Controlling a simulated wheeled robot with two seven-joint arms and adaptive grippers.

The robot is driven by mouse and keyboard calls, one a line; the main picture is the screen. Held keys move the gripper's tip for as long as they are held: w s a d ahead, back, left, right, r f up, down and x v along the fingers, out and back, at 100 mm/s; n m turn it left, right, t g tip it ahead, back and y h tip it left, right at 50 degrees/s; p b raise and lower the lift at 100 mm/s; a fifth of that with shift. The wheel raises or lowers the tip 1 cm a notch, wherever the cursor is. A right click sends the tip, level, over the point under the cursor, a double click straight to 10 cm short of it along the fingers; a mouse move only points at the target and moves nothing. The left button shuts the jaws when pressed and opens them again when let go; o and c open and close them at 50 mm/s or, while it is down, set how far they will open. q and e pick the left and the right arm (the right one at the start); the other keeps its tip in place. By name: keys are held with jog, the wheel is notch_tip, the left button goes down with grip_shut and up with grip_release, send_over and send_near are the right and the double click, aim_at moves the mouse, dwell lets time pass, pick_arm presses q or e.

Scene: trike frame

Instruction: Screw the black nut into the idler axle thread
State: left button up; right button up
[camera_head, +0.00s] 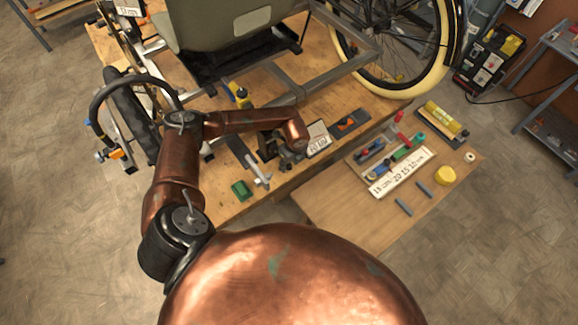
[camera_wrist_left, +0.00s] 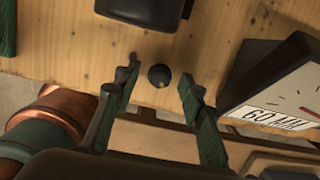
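The black nut (camera_wrist_left: 160,76) is a small dark round piece with a yellowish spot, lying on the wooden bench near its edge in the left wrist view. My left gripper (camera_wrist_left: 159,86) is open, with one finger on each side of the nut and a visible gap to both. In the head view my left gripper (camera_head: 268,150) is low over the front of the bench, and the nut is not discernible there. The trike frame (camera_head: 285,88) stands on the bench beyond it. I cannot make out the idler axle thread. My right gripper is not in view.
A block labelled 60 MM (camera_wrist_left: 280,95) stands close to the right finger. A green block (camera_head: 241,190) lies near the bench's front edge. A lower side table (camera_head: 335,205) at the right carries a parts tray (camera_head: 400,172) and a yellow round piece (camera_head: 445,175).

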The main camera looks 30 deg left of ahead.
pick_arm(q)
jog(key=shift+c, duration=0.5)
grip_shut()
jog(key=shift+r, duration=0.15)
